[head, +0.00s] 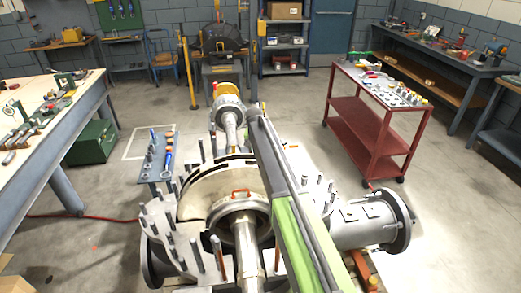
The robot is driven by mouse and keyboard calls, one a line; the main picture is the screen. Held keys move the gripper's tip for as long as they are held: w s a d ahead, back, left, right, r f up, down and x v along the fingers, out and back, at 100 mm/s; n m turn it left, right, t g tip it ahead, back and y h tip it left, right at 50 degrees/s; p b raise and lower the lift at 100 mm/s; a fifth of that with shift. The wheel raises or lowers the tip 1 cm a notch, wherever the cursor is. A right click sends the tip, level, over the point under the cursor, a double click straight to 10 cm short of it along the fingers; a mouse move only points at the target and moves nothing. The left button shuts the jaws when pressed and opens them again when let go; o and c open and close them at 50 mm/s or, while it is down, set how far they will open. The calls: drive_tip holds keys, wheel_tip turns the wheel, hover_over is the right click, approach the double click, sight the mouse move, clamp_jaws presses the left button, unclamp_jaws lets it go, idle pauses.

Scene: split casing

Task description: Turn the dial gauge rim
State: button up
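I cannot pick out the dial gauge and its rim for certain. A small round-faced item (14,108) on the left workbench may be a gauge, but it is too small to tell. My green and grey arm reaches from the bottom right up over the middle of the open casing. I cannot make out gripper fingers at its far end. The split casing (190,250) stands in front of me, with upright studs along its flanges. A thick shaft (247,262) lies in it, with an orange handle (240,193) beside it.
A workbench (60,128) with tools stands at the left, a low blue-grey table (152,172) nearer the casing. A red cart (365,135) carries small parts at the right. A red hose (100,219) lies on the left floor. Open floor (300,115) shows behind the casing.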

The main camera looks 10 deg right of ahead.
drive_tip(key=o, duration=1.4)
drive_tip(key=p+v, duration=1.6)
drive_tip(key=v, duration=0.1)
drive_tip(key=shift+s, duration=0.15)
drive_tip(key=shift+r, duration=0.1)
